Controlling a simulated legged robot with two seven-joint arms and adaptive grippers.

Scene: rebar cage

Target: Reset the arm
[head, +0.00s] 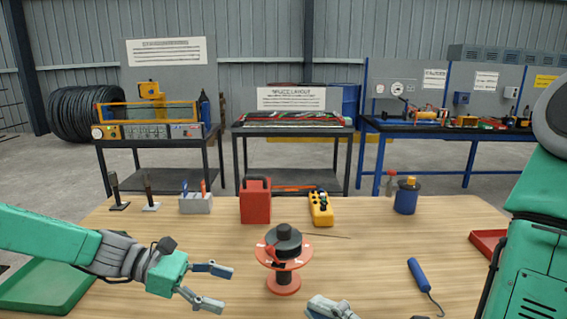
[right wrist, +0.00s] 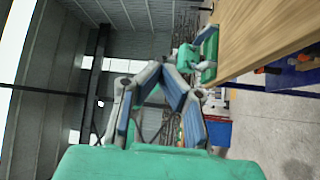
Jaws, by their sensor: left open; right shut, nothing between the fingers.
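My left arm reaches in from the left of the head view, over the wooden table (head: 375,270). My left gripper (head: 222,288) is open and empty, with its fingers spread to the left of the red spool stand (head: 284,283). My right gripper (head: 332,308) shows only as a small grey part at the bottom edge of the head view, in front of the spool stand. In the right wrist view my right gripper (right wrist: 166,66) has its fingers drawn together with nothing between them. The rest of my right arm is mostly cut off.
A red can (head: 256,203), a yellow device (head: 321,207), a grey holder (head: 195,203) and a blue container (head: 406,197) line the far part of the table. A blue-handled tool (head: 419,275) lies right. Trays sit left (head: 45,287) and right (head: 486,242).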

